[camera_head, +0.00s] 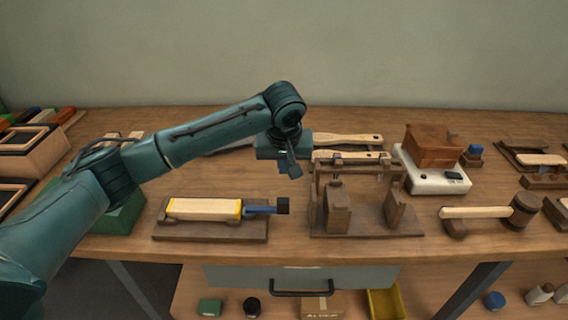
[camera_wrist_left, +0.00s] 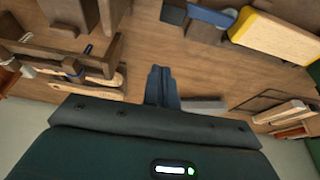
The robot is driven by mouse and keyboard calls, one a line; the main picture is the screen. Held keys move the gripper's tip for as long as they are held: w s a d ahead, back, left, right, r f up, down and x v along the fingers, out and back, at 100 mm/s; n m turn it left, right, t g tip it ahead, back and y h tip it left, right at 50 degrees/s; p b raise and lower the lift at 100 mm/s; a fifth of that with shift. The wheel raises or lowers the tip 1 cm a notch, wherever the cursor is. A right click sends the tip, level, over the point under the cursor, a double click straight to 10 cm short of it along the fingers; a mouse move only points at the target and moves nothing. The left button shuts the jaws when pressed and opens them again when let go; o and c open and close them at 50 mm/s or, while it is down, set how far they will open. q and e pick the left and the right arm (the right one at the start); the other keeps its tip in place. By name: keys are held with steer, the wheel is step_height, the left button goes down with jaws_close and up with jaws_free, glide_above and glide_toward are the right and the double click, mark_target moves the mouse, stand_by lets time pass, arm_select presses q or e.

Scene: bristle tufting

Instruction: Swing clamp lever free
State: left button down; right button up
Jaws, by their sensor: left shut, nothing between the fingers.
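A wooden block with yellow bands (camera_head: 203,209) lies on a dark wooden base (camera_head: 211,235) at the front left of the bench. A blue lever (camera_head: 258,209) with a black end (camera_head: 283,205) sticks out from its right side. I take this for the clamp lever. In the left wrist view, the blue lever (camera_wrist_left: 212,16) and black end (camera_wrist_left: 173,13) show at the top edge, beside the yellow-edged block (camera_wrist_left: 272,36). My left gripper (camera_head: 293,170) is shut and empty, above the bench and behind the lever, apart from it. Its closed fingers (camera_wrist_left: 160,85) point at bare bench. My right gripper is out of view.
A wooden upright fixture (camera_head: 365,218) stands right of the lever. Wood-handled tools (camera_head: 348,140) lie behind. A white scale (camera_head: 435,180) bearing a brown box (camera_head: 432,146) and a mallet (camera_head: 480,212) are farther right. A grey drawer (camera_head: 300,276) hangs below the front edge.

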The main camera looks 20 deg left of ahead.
mark_target(265, 207)
arm_select(q)
steer(key=x, duration=0.5)
steer(key=shift+w+f, duration=0.1)
steer(key=shift+f, duration=0.45)
steer(key=s, duration=0.3)
steer(key=shift+d, duration=0.35)
steer(key=shift+s+d, duration=0.1)
steer(key=shift+s, duration=0.25)
steer(key=shift+p, duration=0.3)
